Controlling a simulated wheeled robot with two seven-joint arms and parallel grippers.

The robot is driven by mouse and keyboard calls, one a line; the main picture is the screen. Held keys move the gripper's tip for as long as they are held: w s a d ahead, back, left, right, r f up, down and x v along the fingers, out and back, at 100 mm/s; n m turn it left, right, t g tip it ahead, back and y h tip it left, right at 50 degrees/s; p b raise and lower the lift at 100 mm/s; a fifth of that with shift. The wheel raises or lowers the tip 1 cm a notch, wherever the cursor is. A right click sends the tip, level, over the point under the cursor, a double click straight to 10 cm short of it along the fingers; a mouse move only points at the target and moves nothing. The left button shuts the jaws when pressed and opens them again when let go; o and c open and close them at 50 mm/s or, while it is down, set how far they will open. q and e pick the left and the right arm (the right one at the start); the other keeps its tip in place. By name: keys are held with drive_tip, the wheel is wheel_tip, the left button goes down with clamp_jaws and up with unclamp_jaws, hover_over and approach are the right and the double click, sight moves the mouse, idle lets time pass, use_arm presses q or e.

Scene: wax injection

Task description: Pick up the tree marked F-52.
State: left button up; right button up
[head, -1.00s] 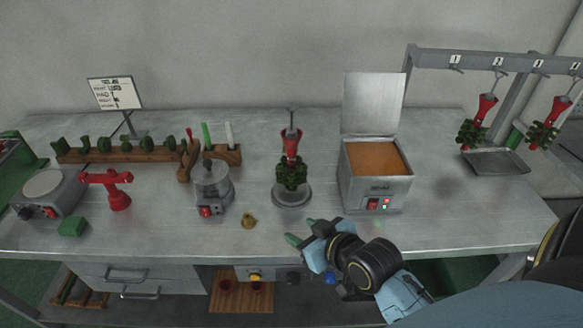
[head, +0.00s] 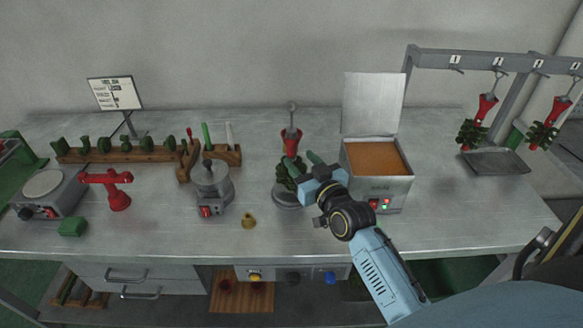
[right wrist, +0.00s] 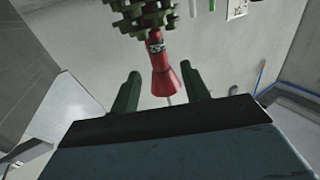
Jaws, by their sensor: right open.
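A tree with a red cup (head: 291,142), a metal hook on top and green wax pieces (head: 285,174) below stands upright on a round grey base at the bench's middle. My right gripper (head: 302,161) is open at its right front, with green fingertips close to it. In the right wrist view the red cup (right wrist: 164,78) appears upside down beyond and between the open fingers (right wrist: 160,92). Its dark label (right wrist: 156,47) is too small to read surely. Two more trees (head: 484,108) (head: 556,112) hang at the right. My left gripper is not in view.
An orange-filled wax pot (head: 377,190) with its lid raised stands just right of my gripper. A grey lidded device (head: 212,188) and a small brass piece (head: 249,221) are to the left. A hanging rack (head: 500,62) stands over a tray (head: 497,168).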

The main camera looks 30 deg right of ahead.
sight(294, 152)
drive_tip(key=shift+w+d, duration=0.15)
drive_tip(key=shift+w, duration=1.35)
drive_tip(key=shift+w+d, duration=0.1)
drive_tip(key=shift+w, duration=1.35)
drive_tip(key=shift+c, duration=0.4)
clamp_jaws()
